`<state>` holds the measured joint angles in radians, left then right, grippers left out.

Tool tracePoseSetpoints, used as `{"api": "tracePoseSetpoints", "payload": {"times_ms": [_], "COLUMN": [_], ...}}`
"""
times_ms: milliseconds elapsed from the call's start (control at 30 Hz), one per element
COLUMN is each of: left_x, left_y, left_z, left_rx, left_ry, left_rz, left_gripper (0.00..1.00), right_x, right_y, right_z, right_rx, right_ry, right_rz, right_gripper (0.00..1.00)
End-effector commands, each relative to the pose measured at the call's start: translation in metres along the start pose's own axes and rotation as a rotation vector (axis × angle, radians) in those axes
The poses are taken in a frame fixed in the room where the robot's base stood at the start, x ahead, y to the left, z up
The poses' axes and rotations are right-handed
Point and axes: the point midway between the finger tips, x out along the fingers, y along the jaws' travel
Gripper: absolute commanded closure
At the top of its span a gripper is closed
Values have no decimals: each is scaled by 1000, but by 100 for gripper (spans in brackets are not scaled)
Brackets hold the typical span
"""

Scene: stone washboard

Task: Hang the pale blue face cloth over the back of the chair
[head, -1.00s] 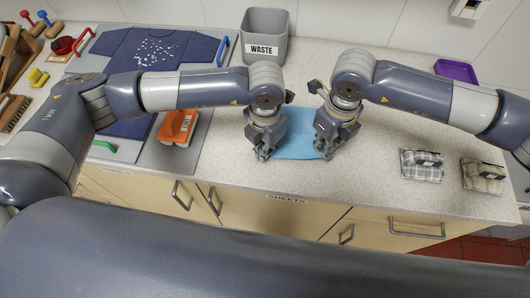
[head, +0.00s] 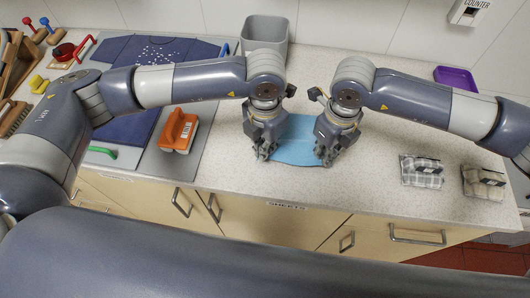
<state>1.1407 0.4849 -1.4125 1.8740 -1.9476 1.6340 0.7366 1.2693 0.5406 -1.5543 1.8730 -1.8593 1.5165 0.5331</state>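The pale blue face cloth (head: 296,148) lies on the speckled counter, partly hidden by both grippers. My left gripper (head: 265,153) points down at the cloth's left edge. My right gripper (head: 325,158) points down at its right edge. The fingertips of both are low, at or very near the cloth. They are too small and overlapped to tell whether they are open or pinching it. The chair is not in view.
A grey waste bin (head: 264,31) stands behind my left arm. An orange-handled brush (head: 178,131) and a dark blue garment (head: 128,125) lie on the grey board at left. Checked cloth packs (head: 422,171) (head: 484,182) and a purple tray (head: 456,79) are at right.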

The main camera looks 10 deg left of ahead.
Motion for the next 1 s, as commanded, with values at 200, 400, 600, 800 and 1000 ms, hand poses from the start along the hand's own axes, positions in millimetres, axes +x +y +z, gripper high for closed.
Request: {"api": "tracePoseSetpoints", "payload": {"times_ms": [200, 400, 600, 800, 1000], "left_x": [-8, -8, -8, -8, -8], "left_y": [0, 0, 0, 0, 0], "left_z": [-1, -1, -1, 0, 0], "left_rx": [1, 1, 1, 1, 1], "left_ry": [2, 2, 1, 1, 1], "left_rz": [0, 0, 0, 0, 0], "left_gripper": [100, 74, 74, 49, 49], "right_x": [0, 0, 0, 0, 0], "right_y": [0, 0, 0, 0, 0], "right_z": [0, 0, 0, 0, 0], "right_rx": [0, -1, -1, -1, -1], "right_ry": [0, 0, 0, -1, -1], "right_rz": [1, 1, 1, 1, 1], "right_gripper": [100, 100, 100, 100, 100]}}
